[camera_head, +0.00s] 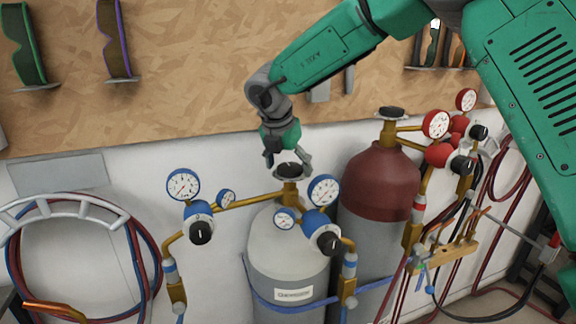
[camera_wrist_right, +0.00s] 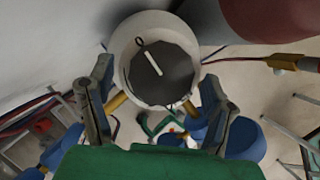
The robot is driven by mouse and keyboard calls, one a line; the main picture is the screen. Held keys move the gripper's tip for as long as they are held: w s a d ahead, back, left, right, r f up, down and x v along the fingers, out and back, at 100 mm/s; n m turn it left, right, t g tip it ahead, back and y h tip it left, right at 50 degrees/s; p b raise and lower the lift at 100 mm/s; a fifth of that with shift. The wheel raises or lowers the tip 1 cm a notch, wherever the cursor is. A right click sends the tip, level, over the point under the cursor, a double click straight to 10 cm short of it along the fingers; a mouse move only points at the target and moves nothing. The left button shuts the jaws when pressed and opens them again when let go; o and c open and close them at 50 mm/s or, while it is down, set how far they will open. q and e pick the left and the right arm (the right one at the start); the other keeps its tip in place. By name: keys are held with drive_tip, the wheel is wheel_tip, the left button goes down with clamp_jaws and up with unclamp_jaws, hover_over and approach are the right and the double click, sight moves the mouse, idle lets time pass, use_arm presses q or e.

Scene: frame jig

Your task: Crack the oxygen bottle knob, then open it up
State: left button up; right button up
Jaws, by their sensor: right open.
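The grey oxygen bottle (camera_head: 268,258) stands against the wall with a pale label on its front. Its dark round knob (camera_head: 289,170) sits on top of the brass valve. In the right wrist view the knob (camera_wrist_right: 172,78) faces the camera and bears a white line. My right gripper (camera_head: 287,159) is open right above the knob. In the wrist view its fingers lie on either side of the knob, apart from it. I cannot tell how far down the fingertips reach around it. My left gripper is not in view.
Blue-ringed gauges (camera_head: 184,185) and regulators flank the valve. A dark red bottle (camera_head: 378,182) with its own knob (camera_head: 392,112) and red gauges (camera_head: 436,124) stands close on the right. Coiled hoses (camera_head: 148,262) hang at the left.

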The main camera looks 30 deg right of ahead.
drive_tip(key=c, duration=1.2)
drive_tip(key=shift+o, duration=0.2)
drive_tip(key=shift+r, duration=0.1)
drive_tip(key=n+t+p, duration=0.1)
drive_tip(key=n, duration=0.1)
drive_tip(key=shift+d+r+n+y, duration=0.1)
drive_tip(key=shift+n+y, duration=0.2)
drive_tip(key=shift+y, duration=0.1)
drive_tip(key=shift+d+n+t+y+p, duration=0.1)
drive_tip(key=shift+n+t+y+p, duration=0.3)
drive_tip(key=shift+n+p, duration=1)
drive_tip(key=shift+n, duration=0.3)
